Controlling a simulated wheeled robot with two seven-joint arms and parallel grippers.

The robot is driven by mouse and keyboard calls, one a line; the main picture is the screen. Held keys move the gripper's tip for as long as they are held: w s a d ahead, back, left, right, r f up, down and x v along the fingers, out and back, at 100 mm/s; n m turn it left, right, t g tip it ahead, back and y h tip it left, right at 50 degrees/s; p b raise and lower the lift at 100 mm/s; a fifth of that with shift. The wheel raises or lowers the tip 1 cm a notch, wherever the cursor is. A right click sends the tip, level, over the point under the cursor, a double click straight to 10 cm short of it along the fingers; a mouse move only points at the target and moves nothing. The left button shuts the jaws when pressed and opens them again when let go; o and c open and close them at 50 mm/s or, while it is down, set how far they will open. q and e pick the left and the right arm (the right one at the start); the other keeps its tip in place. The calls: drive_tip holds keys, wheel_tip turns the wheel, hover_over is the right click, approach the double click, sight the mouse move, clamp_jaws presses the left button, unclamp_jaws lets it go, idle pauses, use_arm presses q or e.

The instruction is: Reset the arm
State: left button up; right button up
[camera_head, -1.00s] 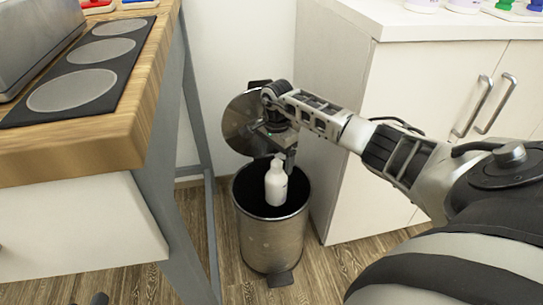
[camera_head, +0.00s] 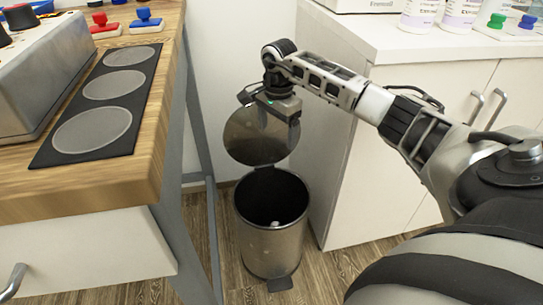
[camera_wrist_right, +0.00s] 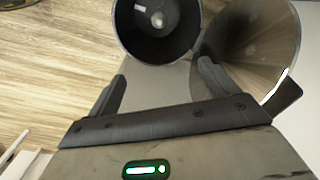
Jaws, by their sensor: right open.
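My right gripper (camera_wrist_right: 160,92) is open and empty. In the head view my right arm (camera_head: 320,80) reaches in from the right, and its gripper body (camera_head: 278,104) is above and behind the bin, in front of the raised lid (camera_head: 250,140). The metal trash bin (camera_head: 268,238) stands on the floor with its lid open. My left gripper is not in view.
A wooden table (camera_head: 165,120) with a black mat of grey discs stands at the left. A white cabinet (camera_head: 375,190) stands close to the bin's right. Bottles (camera_head: 420,12) and colored stamps (camera_head: 495,22) are on its top. Floor shows between table and bin.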

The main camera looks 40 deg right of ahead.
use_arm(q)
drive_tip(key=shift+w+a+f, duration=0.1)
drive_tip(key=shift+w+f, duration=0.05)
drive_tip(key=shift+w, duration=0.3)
use_arm(e)
drive_tip(key=shift+r, duration=1.15)
